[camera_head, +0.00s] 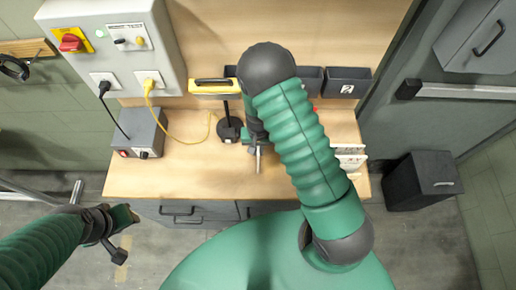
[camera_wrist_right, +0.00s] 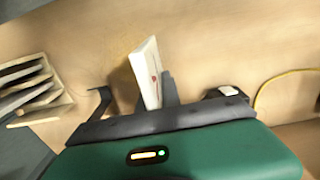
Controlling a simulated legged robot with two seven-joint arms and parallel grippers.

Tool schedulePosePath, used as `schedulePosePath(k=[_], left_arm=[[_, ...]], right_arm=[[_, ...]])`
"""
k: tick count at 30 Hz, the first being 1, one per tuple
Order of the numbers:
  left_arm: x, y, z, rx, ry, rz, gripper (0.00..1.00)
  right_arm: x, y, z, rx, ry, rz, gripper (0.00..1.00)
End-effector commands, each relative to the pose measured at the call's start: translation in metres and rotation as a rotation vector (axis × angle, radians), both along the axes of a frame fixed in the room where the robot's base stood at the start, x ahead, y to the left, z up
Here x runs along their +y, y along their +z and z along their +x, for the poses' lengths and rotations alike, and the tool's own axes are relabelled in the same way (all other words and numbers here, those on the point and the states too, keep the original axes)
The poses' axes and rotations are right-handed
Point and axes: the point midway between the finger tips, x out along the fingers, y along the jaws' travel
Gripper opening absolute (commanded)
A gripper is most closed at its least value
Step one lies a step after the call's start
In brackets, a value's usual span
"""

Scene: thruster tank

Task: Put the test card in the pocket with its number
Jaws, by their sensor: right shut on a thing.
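The test card, white with a small red mark (camera_wrist_right: 152,75), stands up between the dark fingers of my right gripper (camera_wrist_right: 155,100) in the right wrist view. My right gripper is shut on it; its number cannot be read. In the head view the right gripper (camera_head: 256,142) is over the table, partly hidden by my own arm, and a thin pale piece, seemingly the card edge-on (camera_head: 258,160), points to the front. Dark pockets stand along the back, one marked 2 (camera_head: 348,82); others are partly behind my arm. My left gripper (camera_head: 122,232) hangs off the table's left front; its opening is unclear.
A pale slotted rack (camera_head: 350,160) is at the right edge and shows in the wrist view (camera_wrist_right: 35,90). The front left is clear.

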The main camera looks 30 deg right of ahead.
Motion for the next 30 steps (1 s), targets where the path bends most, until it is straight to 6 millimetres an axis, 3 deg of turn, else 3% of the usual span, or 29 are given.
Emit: schedulePosePath(k=[9,10,15,25,30], left_arm=[[0.0,0.002,0.0,0.0,0.0,0.0,0.36],[0.0,0.002,0.0,0.0,0.0,0.0,0.36],[0.0,0.002,0.0,0.0,0.0,0.0,0.36],[0.0,0.002,0.0,0.0,0.0,0.0,0.36],[0.0,-0.005,0.0,0.0,0.0,0.0,0.36]], right_arm=[[0.0,-0.009,0.0,-0.002,0.0,0.0,0.0],[0.0,-0.009,0.0,-0.002,0.0,0.0,0.09],[0.0,-0.008,0.0,-0.001,0.0,-0.001,0.3],[0.0,-0.005,0.0,-0.002,0.0,0.0,0.3],[0.001,0.024,0.002,-0.008,0.002,-0.001,0.3]])
